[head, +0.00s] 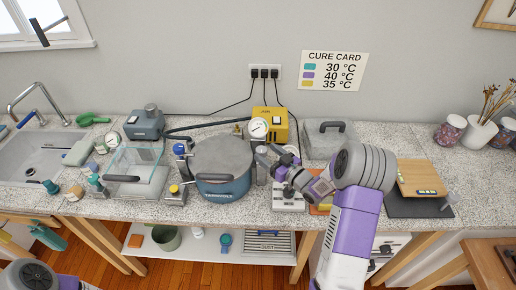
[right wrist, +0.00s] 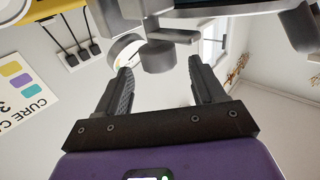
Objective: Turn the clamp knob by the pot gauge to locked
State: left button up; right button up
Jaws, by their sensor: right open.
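The blue pot (head: 222,185) with its grey lid (head: 222,155) stands at the middle of the counter. The round white pot gauge (head: 258,129) is at its back right. My right gripper (head: 268,165) is at the pot's right side. In the right wrist view my right gripper (right wrist: 162,80) is open, with nothing between its fingers. A grey cylindrical knob (right wrist: 158,57), seemingly the clamp knob, is just beyond the fingertips, beside the gauge's rim (right wrist: 122,50). The knob's setting cannot be read. My left arm shows only at the lower left; its gripper is out of view.
A yellow box (head: 271,119) stands behind the gauge, with cables to the wall outlet. A grey lidded container (head: 325,140) is to the right. A clear box (head: 135,175) and small bottles crowd the left. A cutting board (head: 418,176) lies at the right.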

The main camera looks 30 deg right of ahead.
aim_at(260, 147)
jog(key=x, duration=0.5)
jog(key=shift+w+a, duration=0.1)
jog(key=shift+w, duration=0.1)
jog(key=c, duration=1)
jog(key=shift+o, duration=0.2)
jog(key=m+h+b, duration=0.2)
jog(key=b, duration=0.1)
jog(key=m+h+b, duration=0.1)
jog(key=h+b, duration=0.1)
jog(key=h, duration=0.1)
jog(key=m+h+b, duration=0.2)
jog(key=h+b, duration=0.1)
jog(key=shift+d+f+m+b, duration=0.2)
jog(key=shift+d+m+b, duration=0.05)
jog(key=shift+m+b, duration=0.05)
jog(key=shift+m+h+b, duration=0.35)
jog(key=shift+m+h, duration=0.05)
jog(key=shift+h, duration=0.4)
jog(key=shift+d+r+m+g+h, duration=0.1)
jog(key=shift+d+m+g+h, duration=0.1)
jog(key=shift+m+g+h, duration=0.75)
jog(key=shift+s+d+r+m+g+h, duration=0.1)
jog(key=shift+d+m+g+h, duration=0.1)
jog(key=shift+m+g+h, duration=0.95)
jog(key=shift+s+d+r+m+g+h, duration=0.15)
jog(key=shift+m+g+h, duration=0.4)
jog(key=shift+h, duration=1.05)
jog(key=shift+f+m, duration=0.1)
jog(key=shift+m, duration=0.15)
